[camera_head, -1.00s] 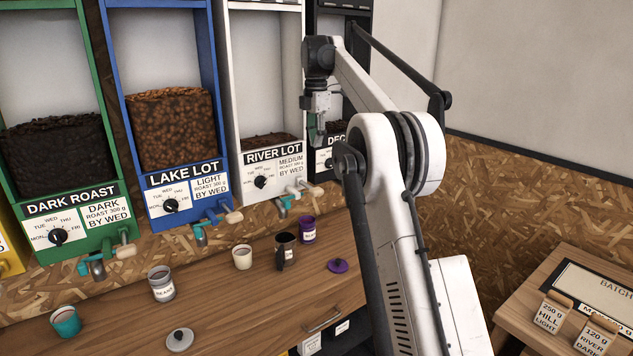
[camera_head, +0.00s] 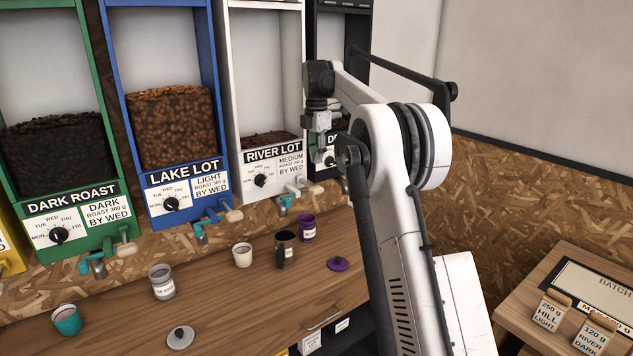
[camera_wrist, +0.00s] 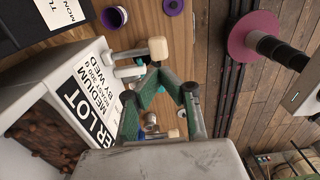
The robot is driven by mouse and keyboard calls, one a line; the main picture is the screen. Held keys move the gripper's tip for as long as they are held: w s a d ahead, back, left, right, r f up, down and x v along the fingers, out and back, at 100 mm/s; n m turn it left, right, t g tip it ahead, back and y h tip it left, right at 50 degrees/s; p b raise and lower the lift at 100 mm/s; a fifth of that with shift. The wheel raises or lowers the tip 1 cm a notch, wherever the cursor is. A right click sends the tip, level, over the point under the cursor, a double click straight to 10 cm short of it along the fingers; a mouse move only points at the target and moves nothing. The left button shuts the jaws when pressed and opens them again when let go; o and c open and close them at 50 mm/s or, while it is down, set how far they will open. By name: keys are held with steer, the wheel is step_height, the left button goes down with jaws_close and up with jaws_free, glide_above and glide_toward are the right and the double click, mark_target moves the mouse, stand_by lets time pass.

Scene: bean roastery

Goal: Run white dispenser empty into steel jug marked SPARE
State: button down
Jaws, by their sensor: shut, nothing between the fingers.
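The white dispenser (camera_head: 272,155), labelled RIVER LOT, holds a low layer of dark beans behind its front. Its spout and pale-knobbed handle (camera_head: 306,184) stick out below the label. A dark steel-looking jug (camera_head: 286,250) with a handle and a small unreadable label stands upright on the counter below. My gripper (camera_head: 318,158) is shut and empty, above and right of the white dispenser's spout. In the wrist view, its green fingers (camera_wrist: 168,82) are near a cream handle knob (camera_wrist: 157,48), with a visible gap. The dispenser's label (camera_wrist: 90,105) is at left there.
A purple cup (camera_head: 308,228) stands close behind the jug, with a purple lid (camera_head: 338,264) to the right. A cream cup (camera_head: 242,256), grey canister (camera_head: 162,283), grey lid (camera_head: 180,337) and teal cup (camera_head: 66,320) are further left. Blue (camera_head: 186,190) and green dispensers (camera_head: 80,215) adjoin.

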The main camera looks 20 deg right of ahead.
mark_target(318, 188)
step_height(318, 188, down, 8)
steer(key=shift+f+p, duration=0.2)
steer(key=shift+p, duration=0.5)
steer(key=shift+s+d+f, duration=0.1)
steer(key=shift+d, duration=0.05)
